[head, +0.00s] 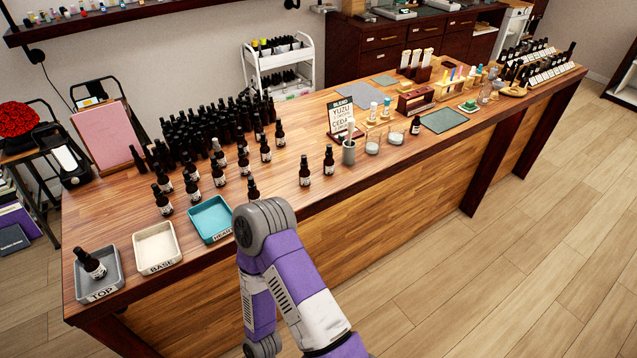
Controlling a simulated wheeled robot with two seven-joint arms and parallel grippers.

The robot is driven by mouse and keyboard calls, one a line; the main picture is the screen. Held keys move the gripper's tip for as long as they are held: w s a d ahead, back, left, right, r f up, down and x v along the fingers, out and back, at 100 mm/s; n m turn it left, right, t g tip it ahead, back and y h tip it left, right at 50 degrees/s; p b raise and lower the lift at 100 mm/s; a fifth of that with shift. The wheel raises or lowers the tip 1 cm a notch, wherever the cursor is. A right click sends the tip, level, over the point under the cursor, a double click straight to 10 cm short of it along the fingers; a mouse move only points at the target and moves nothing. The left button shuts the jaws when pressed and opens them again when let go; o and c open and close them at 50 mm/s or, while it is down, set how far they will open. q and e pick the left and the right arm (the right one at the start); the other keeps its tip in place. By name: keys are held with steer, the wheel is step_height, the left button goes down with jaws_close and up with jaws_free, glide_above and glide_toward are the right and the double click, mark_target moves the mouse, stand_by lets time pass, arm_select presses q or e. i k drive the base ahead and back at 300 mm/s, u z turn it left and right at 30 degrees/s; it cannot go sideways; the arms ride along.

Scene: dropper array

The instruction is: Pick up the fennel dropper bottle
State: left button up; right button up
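Several dark dropper bottles with white labels stand spread out in front of a dense cluster of dark bottles (215,130) on the wooden counter (330,200). Their names are too small to read, so I cannot tell which is fennel. Two stand apart, a bottle (305,172) and another bottle (328,160). One bottle (253,189) shows just above my arm's rounded joint, its lower part hidden. Another bottle (92,264) leans in the grey TOP tray (112,288). One purple and white arm of mine rises from the bottom middle; neither gripper shows.
The cream BASE tray (175,262) and the teal HEART tray (194,227) look empty. A grey cup (349,153), a blend sign (341,118) and small glass jars stand right of the bottles. Free counter lies along the front edge near the two separate bottles.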

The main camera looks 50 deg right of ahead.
mark_target(304, 173)
steer(key=u, duration=0.05)
steer(key=k, duration=0.4)
steer(key=z, duration=0.8)
